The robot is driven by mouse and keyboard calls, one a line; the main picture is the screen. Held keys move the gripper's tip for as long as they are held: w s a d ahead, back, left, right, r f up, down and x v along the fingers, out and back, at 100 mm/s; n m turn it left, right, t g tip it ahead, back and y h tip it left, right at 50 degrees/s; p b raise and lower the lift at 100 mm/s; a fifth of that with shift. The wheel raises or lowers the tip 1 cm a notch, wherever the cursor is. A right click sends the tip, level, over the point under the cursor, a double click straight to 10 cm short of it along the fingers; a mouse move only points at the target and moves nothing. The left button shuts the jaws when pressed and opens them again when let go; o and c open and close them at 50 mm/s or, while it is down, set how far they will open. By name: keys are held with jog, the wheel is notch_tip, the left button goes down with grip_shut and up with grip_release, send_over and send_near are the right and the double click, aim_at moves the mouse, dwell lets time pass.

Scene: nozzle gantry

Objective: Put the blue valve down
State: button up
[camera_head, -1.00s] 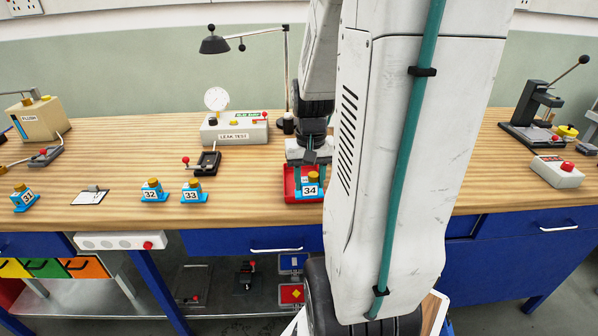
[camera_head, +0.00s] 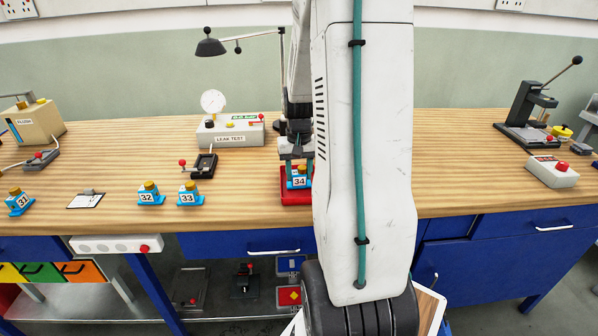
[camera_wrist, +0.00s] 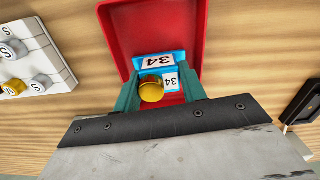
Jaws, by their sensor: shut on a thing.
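The blue valve (camera_head: 299,182) has a "34" label and stands upright between the fingers of my gripper (camera_head: 297,158). In the wrist view the valve (camera_wrist: 158,62) shows its yellow knob and two "34" labels, and the teal fingers of my gripper (camera_wrist: 160,88) close on it from both sides. A red tray (camera_head: 297,199) lies under and around it on the bench; it also shows in the wrist view (camera_wrist: 158,30). The valve is over the tray's back part; I cannot tell whether its base touches the tray. My arm hides the tray's right side in the head view.
A black lever fixture (camera_head: 201,166) stands left of the tray, with valves 33 (camera_head: 189,194) and 32 (camera_head: 149,195) nearby. The leak test box (camera_head: 232,132) is behind. A white plate with round pieces (camera_wrist: 30,55) shows beside the tray in the wrist view. The bench right of my arm has clear room.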

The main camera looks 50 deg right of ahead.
aim_at(299, 168)
jog(key=o, duration=1.1)
jog(key=shift+f, duration=0.15)
notch_tip(299, 168, up, 12)
jog(key=s+a+r+n, duration=0.1)
jog(key=a+r+n, duration=0.15)
jog(key=a, duration=0.55)
jog(key=s+a+r+n, duration=0.1)
jog(key=a+r, duration=0.3)
jog(key=a, duration=0.5)
jog(key=s+a+n+t, duration=0.1)
jog(key=s+a+n, duration=0.4)
jog(key=s+a, duration=0.6)
jog(key=a, duration=0.3)
jog(key=shift+s+a+f, duration=0.15)
jog(key=shift+s+a, duration=0.15)
jog(key=shift+s, duration=0.05)
